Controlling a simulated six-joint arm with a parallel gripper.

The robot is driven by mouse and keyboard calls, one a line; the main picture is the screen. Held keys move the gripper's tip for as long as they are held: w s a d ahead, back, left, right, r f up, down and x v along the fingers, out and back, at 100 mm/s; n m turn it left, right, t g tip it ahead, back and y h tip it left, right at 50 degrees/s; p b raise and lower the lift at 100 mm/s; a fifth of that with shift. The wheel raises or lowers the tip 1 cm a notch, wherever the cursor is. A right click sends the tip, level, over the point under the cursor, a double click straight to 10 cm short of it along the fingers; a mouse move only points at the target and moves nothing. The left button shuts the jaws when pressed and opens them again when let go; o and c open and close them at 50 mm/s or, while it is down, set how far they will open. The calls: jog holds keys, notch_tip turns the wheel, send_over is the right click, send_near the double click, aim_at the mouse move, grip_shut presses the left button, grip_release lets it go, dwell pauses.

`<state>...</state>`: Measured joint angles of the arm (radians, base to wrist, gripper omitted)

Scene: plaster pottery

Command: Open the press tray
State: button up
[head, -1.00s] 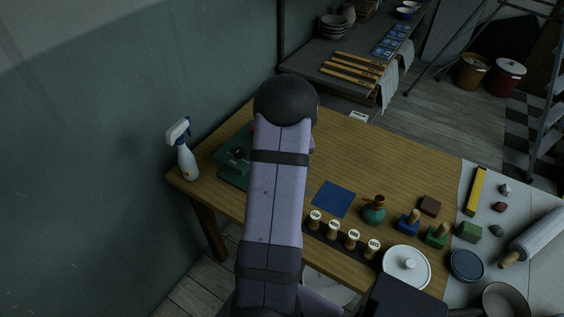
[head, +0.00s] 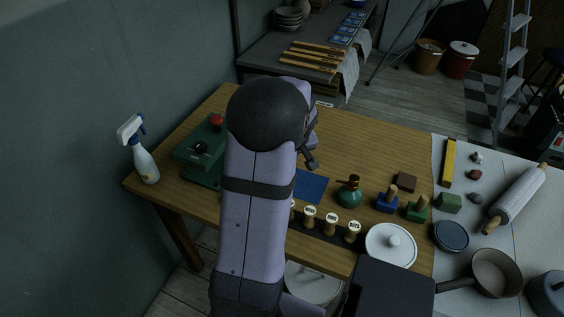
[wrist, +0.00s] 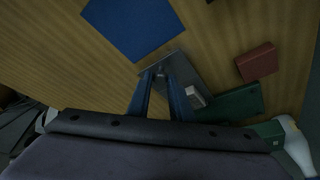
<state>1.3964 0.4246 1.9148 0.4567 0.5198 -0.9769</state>
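The press is a green device (head: 197,160) with a red knob and a black knob at the left of the table in the head view; my arm hides its right side. The wrist view shows a green base (wrist: 238,103) and, overlapping it, a flat grey plate (wrist: 186,72) with a small pale block on it. I cannot tell for sure whether this plate is the press tray. My gripper (wrist: 160,75) shows as two blue fingers with a gap between them, tips over the plate's left end. No object is visibly held, and contact is unclear. In the head view, my gripper (head: 311,161) is mostly hidden.
A blue mat (head: 311,187) lies right of my arm. A spray bottle (head: 140,155) stands left of the press. A reddish block (wrist: 257,62) lies near the plate.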

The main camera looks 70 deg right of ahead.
jog(key=shift+o, duration=1.4)
jog(key=shift+r, duration=0.1)
jog(key=v, duration=0.7)
